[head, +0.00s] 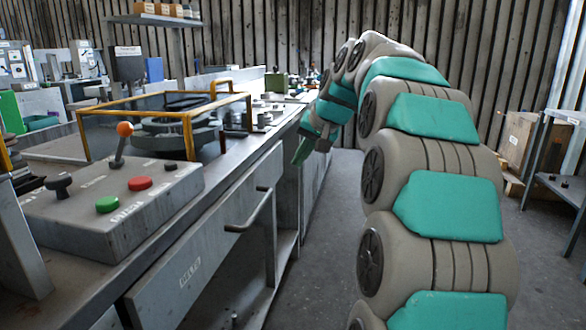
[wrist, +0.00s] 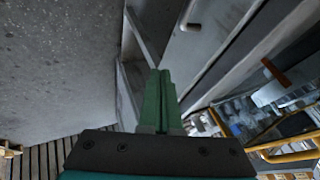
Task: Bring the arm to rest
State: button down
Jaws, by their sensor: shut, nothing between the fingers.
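My arm (head: 430,140) rises at the right of the head view, arches over and bends down at its far end. My gripper (head: 302,152) hangs at that end, over the aisle just beside the bench front. In the wrist view my gripper (wrist: 160,75) shows as two green fingers closed together, with nothing between them. The grey floor and the bench side lie beyond the fingertips. I see no contact between the gripper and the bench.
The long bench (head: 215,190) fills the left, with a control box (head: 110,210) and a yellow guard frame (head: 165,115) on top. A drawer handle (head: 255,212) sticks out into the aisle. A shelf rack (head: 560,165) and a cardboard box (head: 520,140) stand at right. The aisle floor (head: 320,240) is clear.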

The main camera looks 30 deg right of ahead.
jog(key=shift+s+r, duration=0.25)
jog(key=shift+r, duration=0.05)
jog(key=s+a+f+n+g, duration=0.3)
jog(key=s+a+f+g, duration=0.1)
jog(key=s+a+f, duration=0.95)
jog(key=s+a+f+n+g, duration=0.1)
jog(key=s+f, duration=0.3)
jog(key=s, duration=0.5)
jog(key=s+a+f+n+g+h, duration=0.1)
jog(key=s+a+f+g, duration=0.1)
jog(key=s, duration=0.6)
jog(key=s+a+f+n+g, duration=0.1)
jog(key=s+a+f+g, duration=0.1)
jog(key=s+f, duration=0.5)
jog(key=s+a, duration=0.1)
jog(key=s, duration=0.1)
jog(key=shift+s+n, duration=0.3)
jog(key=shift+n, duration=0.1)
jog(key=shift+a, duration=0.1)
